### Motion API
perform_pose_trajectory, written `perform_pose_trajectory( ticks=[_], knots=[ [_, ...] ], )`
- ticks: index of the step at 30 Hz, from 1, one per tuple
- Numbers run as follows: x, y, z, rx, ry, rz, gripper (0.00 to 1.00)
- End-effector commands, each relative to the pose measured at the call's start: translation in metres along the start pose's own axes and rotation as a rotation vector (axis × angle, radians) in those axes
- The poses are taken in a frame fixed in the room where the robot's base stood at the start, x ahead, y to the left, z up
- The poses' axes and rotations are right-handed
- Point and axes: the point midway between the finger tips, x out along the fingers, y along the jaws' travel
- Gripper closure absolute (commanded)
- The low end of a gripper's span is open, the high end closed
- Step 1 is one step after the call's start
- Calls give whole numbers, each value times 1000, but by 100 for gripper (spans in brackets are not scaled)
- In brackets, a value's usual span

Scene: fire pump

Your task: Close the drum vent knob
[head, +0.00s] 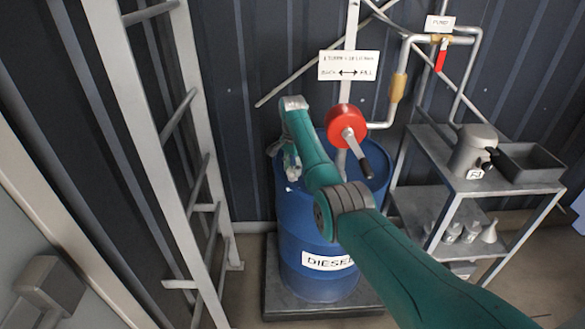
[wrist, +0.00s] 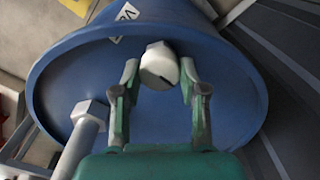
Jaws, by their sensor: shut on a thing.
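The white drum vent knob (wrist: 159,68) sits on the blue top of the drum, with a dark slot on its face. My gripper (wrist: 159,80) has a finger on each side of the knob and is shut on it. In the head view the blue diesel drum (head: 300,255) stands upright, and my gripper (head: 291,165) reaches down at the left of its top. The knob is hidden there behind my gripper and arm.
A red rotary pump with a crank (head: 345,124) rises from the drum, right of my arm. Its pipe (wrist: 85,135) stands close to my gripper. A metal ladder (head: 160,150) is at left. A shelf (head: 480,180) with a grey can (head: 473,150) is at right.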

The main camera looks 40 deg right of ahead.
Motion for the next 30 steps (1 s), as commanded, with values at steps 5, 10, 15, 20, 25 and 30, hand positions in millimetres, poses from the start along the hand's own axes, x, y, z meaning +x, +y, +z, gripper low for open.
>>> perform_pose_trajectory(
  ticks=[5,10,15,20,25,30],
  knots=[
    [0,0,0,0,0,0,50],
    [0,0,0,0,0,0,33],
    [0,0,0,-1,0,0,33],
    [-8,0,0,-1,0,-1,33],
    [-34,-1,0,-1,2,-3,33],
    [-69,-1,0,-1,2,-3,33]
  ],
)
